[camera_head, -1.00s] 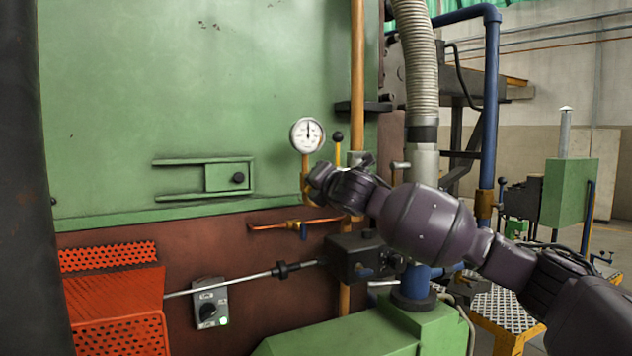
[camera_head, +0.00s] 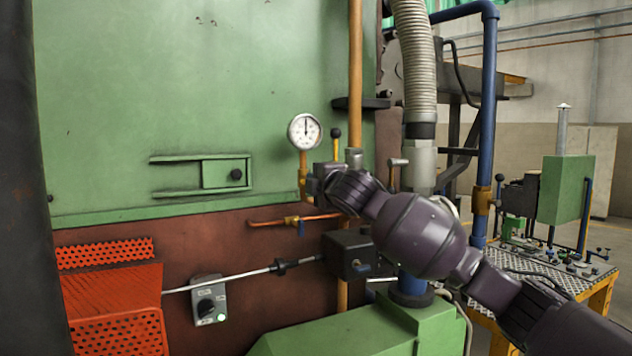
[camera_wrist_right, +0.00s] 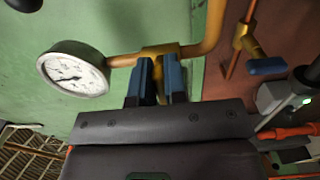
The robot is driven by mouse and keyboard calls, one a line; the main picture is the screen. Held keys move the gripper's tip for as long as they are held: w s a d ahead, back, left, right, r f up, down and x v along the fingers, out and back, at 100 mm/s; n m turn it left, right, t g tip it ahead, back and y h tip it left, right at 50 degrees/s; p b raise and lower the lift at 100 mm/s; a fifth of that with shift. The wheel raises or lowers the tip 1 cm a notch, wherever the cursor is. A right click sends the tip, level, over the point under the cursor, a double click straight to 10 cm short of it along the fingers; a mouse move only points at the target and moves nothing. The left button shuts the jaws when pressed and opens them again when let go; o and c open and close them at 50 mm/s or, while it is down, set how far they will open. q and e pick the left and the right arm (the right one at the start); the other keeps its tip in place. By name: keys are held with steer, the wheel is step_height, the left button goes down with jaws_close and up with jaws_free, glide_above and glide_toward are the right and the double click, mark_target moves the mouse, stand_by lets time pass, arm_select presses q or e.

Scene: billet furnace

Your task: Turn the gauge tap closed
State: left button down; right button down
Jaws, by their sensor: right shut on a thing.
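The round white pressure gauge (camera_head: 305,132) stands on a brass pipe in the head view; it also shows at left in the right wrist view (camera_wrist_right: 73,70). The gauge tap's brass body (camera_wrist_right: 160,50) sits on the pipe beside the gauge. My right gripper (camera_head: 313,182) is at the tap, just below the gauge. In the right wrist view my right gripper (camera_wrist_right: 158,72) has its two blue-faced fingers close together on the tap handle, just below the brass body. The fingers hide most of the handle, so its exact angle is unclear. My left gripper is out of view.
A second small tap (camera_head: 293,221) with a blue handle sits on a copper pipe below. A black-knobbed lever (camera_head: 337,133) stands right of the gauge. A grey switch box (camera_head: 209,301) is lower left. A ribbed hose (camera_head: 416,60) and blue pipe (camera_head: 489,100) rise at right.

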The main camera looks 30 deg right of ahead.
stand_by(0.4)
steer(key=c, duration=1.2)
jaws_free()
steer(key=shift+o, duration=0.2)
steer(key=shift+s, duration=0.1)
steer(key=s+b, duration=0.2)
steer(key=s, duration=0.8)
steer(key=shift+s+a+b, duration=0.3)
steer(key=shift+b, duration=0.05)
steer(key=shift+m, duration=0.3)
